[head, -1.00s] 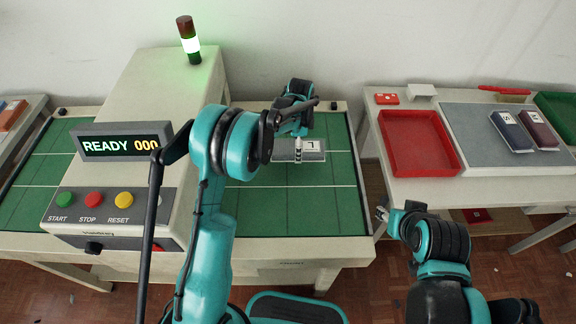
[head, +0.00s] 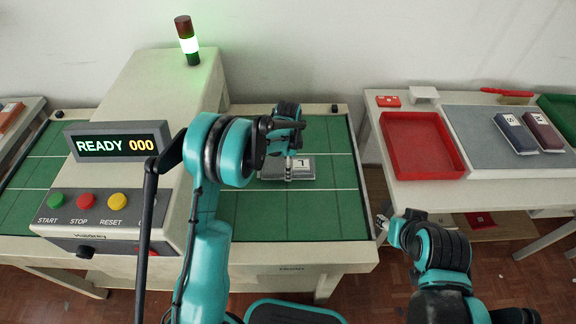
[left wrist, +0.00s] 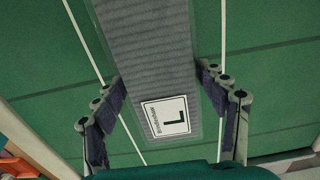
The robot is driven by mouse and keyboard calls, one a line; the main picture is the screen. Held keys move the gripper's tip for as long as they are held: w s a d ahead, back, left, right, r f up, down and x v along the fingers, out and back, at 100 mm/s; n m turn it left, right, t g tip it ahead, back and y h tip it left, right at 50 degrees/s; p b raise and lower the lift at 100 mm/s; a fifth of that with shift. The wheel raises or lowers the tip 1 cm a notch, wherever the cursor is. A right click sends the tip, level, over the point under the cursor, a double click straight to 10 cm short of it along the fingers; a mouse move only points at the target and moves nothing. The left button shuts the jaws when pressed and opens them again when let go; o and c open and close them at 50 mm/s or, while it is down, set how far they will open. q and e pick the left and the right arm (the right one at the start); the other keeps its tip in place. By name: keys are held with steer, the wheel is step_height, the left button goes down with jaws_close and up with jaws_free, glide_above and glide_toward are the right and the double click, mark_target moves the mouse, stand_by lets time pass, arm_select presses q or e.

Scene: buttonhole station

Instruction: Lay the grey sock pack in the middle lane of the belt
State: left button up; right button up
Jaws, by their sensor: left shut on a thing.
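The grey sock pack (head: 272,171) has a white label with an L. In the head view it lies between the two white lines of the green belt (head: 316,215), over the middle lane. My left gripper (head: 288,168) is shut on it from above. In the left wrist view the ribbed pack (left wrist: 150,55) sits between the two fingers (left wrist: 168,92), with a white line to each side. Whether its underside touches the belt I cannot tell. My right gripper (head: 381,220) hangs by the belt table's right end, away from the pack; its finger opening is too small to read.
A control box (head: 100,215) with a READY 000 display (head: 115,143) and buttons straddles the belt on the left. On the right, a side table holds an empty red tray (head: 420,172) and a grey mat (head: 480,150) with a blue pack (head: 515,133) and a maroon pack (head: 543,131).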

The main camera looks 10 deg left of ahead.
arm_select(q)
steer(key=o, duration=1.3)
steer(key=shift+f, duration=0.1)
steer(key=shift+c, duration=0.2)
steer(key=shift+r+p, duration=0.25)
steer(key=shift+p, duration=0.05)
steer(key=s+a+r+n+t+p, duration=0.1)
steer(key=s+r+n+p, duration=0.15)
steer(key=r, duration=0.75)
steer(key=s+a+r+n+t+p, duration=0.15)
steer(key=s+r, duration=0.25)
steer(key=r, duration=0.6)
steer(key=s+a+r+n+t, duration=0.1)
steer(key=s+n+t, duration=0.1)
steer(key=s+n, duration=0.4)
steer(key=s+a+r+n+t, duration=0.1)
steer(key=s+n, duration=0.4)
steer(key=s, duration=0.9)
steer(key=shift+a+r+n+t, duration=0.4)
steer(key=shift+r+t, duration=0.35)
steer(key=shift+t, duration=0.1)
